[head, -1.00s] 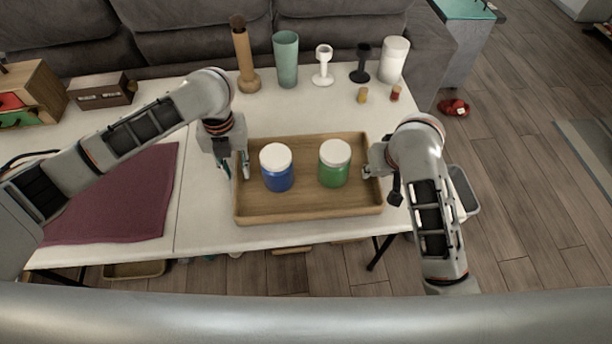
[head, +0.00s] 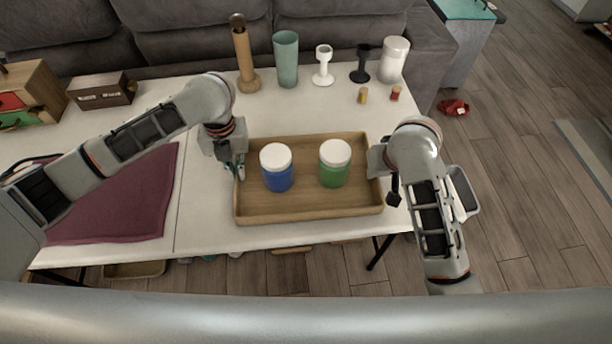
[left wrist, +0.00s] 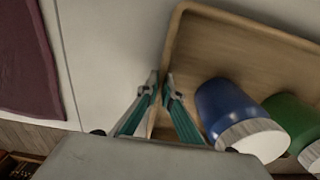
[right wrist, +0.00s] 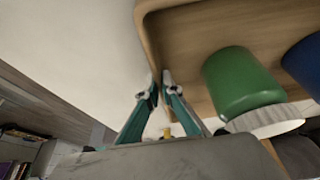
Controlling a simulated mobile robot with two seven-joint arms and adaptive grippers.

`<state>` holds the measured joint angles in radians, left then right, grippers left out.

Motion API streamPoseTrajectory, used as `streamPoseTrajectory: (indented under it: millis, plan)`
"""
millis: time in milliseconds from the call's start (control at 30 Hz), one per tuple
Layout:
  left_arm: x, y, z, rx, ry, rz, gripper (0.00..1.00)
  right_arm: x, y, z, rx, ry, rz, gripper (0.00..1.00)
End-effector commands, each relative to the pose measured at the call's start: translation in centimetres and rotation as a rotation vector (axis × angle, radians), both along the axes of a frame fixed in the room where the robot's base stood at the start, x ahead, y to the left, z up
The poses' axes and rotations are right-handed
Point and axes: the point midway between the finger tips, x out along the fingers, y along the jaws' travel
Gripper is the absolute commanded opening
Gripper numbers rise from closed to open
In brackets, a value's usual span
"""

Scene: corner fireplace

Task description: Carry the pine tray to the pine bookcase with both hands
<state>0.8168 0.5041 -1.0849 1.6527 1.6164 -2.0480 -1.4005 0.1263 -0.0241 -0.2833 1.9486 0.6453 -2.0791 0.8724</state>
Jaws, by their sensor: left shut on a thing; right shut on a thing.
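The pine tray (head: 310,207) lies on the white table and carries a blue jar (head: 278,178) and a green jar (head: 333,174), both upright with white lids. My left gripper (head: 240,172) is shut on the tray's left wall; the left wrist view shows its fingers (left wrist: 160,88) on either side of that wall. My right gripper (right wrist: 159,88) is shut on the tray's right wall, as the right wrist view shows; in the head view its fingertips are mostly hidden by my arm. The pine bookcase is not identifiable in these frames.
The white table (head: 205,215) also holds a maroon cloth (head: 120,200) at left. A teal cup (head: 286,60), candle holders, a white canister (head: 393,60) and small spools stand behind the tray. A grey sofa (head: 180,35) borders the back; open wooden floor lies right.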

Motion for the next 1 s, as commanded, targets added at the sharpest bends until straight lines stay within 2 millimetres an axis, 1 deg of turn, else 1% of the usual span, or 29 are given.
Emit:
streamPoseTrajectory:
  millis: [267, 500, 700, 1000]
  plan:
    - [0.2, 0.0, 1.5, 0.001, -0.006, 0.001, 0.0, 0.1, 0.0, 1.5, 0.0, -0.005, 0.0, 0.0]
    - [0.2, 0.1, 3.6, 0.001, -0.007, 0.001, 0.0, 0.2, 0.0, 3.5, -0.001, -0.006, -0.001, 0.0]
    - [0.2, 0.1, 4.9, 0.001, -0.005, 0.001, 0.0, 0.1, -0.1, 4.9, -0.001, -0.004, -0.001, 0.0]
    - [0.1, 0.1, 5.1, 0.001, -0.005, 0.001, 0.0, 0.1, -0.1, 5.1, -0.001, -0.004, -0.001, 0.0]
